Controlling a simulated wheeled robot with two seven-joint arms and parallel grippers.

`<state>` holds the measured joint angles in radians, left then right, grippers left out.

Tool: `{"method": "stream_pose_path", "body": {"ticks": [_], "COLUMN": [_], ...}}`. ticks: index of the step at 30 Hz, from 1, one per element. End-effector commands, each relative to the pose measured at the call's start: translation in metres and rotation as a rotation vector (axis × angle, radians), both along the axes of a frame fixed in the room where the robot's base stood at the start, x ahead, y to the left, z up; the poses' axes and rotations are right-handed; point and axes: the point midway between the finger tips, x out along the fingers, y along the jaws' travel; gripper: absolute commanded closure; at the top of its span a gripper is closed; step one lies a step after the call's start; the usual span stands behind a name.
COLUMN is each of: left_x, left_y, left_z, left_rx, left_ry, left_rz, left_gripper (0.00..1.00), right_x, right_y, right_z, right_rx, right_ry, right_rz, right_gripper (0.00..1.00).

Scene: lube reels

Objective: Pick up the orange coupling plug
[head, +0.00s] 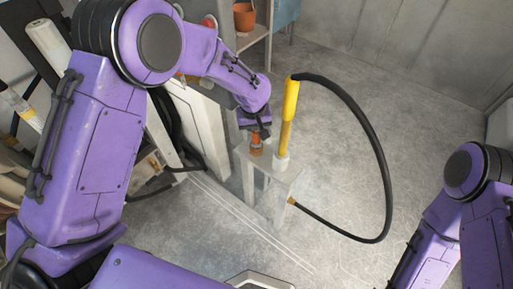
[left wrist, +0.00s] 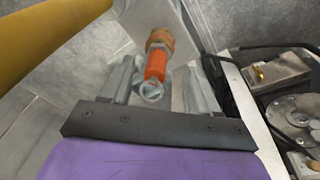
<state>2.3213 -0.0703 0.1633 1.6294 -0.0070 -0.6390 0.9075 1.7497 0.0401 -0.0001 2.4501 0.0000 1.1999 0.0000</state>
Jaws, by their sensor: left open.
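The orange coupling plug (head: 256,141) stands on top of a pale post (head: 268,175), just below my left gripper (head: 257,130). In the left wrist view the plug (left wrist: 156,65) has an orange body, a brown-orange collar at its far end and a clear or silvery ring at its near end. It lies between the two grey fingers of my left gripper (left wrist: 155,85), which are apart with a gap on each side of the plug. The right gripper is outside both views; only part of my right arm shows in the head view.
A yellow handle (head: 288,115) stands in a white holder on the same post, right of the plug. A black hose (head: 385,150) loops from it to the post's side. A cabinet with black hoses stands left. The floor at right is clear.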

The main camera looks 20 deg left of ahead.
Motion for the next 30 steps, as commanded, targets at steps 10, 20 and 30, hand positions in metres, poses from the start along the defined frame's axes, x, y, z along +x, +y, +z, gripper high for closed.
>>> {"method": "stream_pose_path", "body": {"ticks": [10,20,30], "left_x": [0.022,0.027,0.031], "left_y": [0.002,0.005,0.006], "left_z": [0.013,-0.036,-0.058], "left_rx": [0.071,0.070,0.071], "left_ry": [0.014,0.016,0.011], "left_rz": [-0.003,-0.005,-0.005], "left_gripper": [0.39,0.39,0.39], "right_x": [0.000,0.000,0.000], "right_y": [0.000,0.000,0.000], "right_z": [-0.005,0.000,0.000], "right_rx": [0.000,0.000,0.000], "right_ry": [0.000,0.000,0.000], "right_rz": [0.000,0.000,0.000], "right_gripper": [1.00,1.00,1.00]}}
